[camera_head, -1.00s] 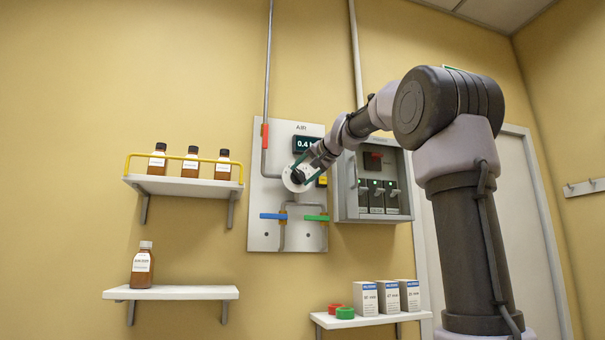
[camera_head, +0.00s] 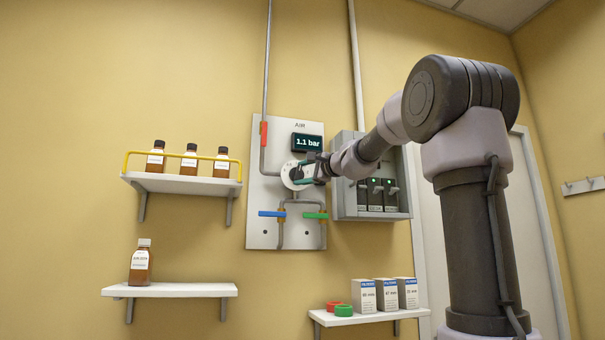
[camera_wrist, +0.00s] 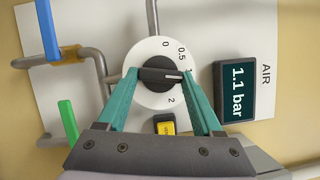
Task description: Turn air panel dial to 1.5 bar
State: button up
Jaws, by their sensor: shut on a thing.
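The air panel (camera_head: 260,226) is a pale plate on the wall. Its display (camera_head: 307,142) reads 1.1 bar, and the same display (camera_wrist: 237,91) shows sideways in the wrist view. The dial has a white round scale (camera_wrist: 153,48) marked 0, 0.5, 1 and 2, part of it hidden by a finger. Its black knob (camera_wrist: 158,74) has a pale pointer line aimed to the right, near the 1 mark. My gripper (camera_wrist: 162,76) has its teal fingers on both sides of the knob, shut on it. In the head view my gripper (camera_head: 303,174) is at the dial.
Blue (camera_head: 272,214) and green (camera_head: 316,216) valve handles and a red one (camera_head: 264,134) stick out on pipes nearby. A grey switch box (camera_head: 350,202) stands close right of the panel.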

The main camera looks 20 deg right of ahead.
jog(key=shift+a+f+m+t, duration=0.15)
jog(key=shift+m+t, duration=0.3)
jog(key=shift+m, duration=0.8)
jog(key=shift+d+f+m+t, duration=0.1)
jog(key=shift+m+t, duration=0.35)
jog(key=shift+m, duration=0.8)
jog(key=o, duration=1.4)
jog(key=shift+c, duration=0.2)
jog(key=shift+s, duration=0.1)
jog(key=v, duration=1)
jog(key=shift+s, duration=0.3)
jog(key=shift+f, duration=0.15)
